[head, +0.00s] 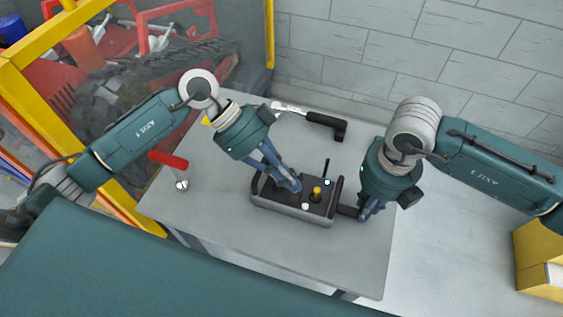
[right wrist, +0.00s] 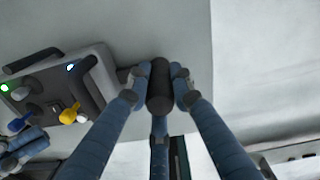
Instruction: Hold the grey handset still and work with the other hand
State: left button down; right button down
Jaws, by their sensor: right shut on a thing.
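The grey handset (head: 270,200) lies on the grey table, with black end handles, a yellow lever (head: 317,193), a short antenna and small lights on top. My right gripper (head: 362,212) is at its right end, shut on a black side grip (right wrist: 158,85). My left gripper (head: 292,188) points down over the handset's left half, its fingertips close to the controls. The right wrist view shows the handset (right wrist: 85,62) with a blue lever (right wrist: 18,125) beside my left fingers. Whether those fingers grip it cannot be told.
A black-handled tool with a silver end (head: 322,120) lies behind the handset. A red-handled piece with a silver ball (head: 168,160) is at the left. The front of the table (head: 340,262) is bare. A yellow frame stands at left, a block wall behind, a yellow box (head: 538,262) at right.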

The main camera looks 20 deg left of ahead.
aim_at(295, 196)
pick_arm(q)
jog(key=shift+s+f, duration=0.1)
jog(key=shift+f, duration=0.9)
jog(key=shift+s+f, duration=0.25)
jog(key=shift+f, duration=0.2)
jog(key=shift+w, duration=0.1)
jog(key=shift+w, duration=0.75)
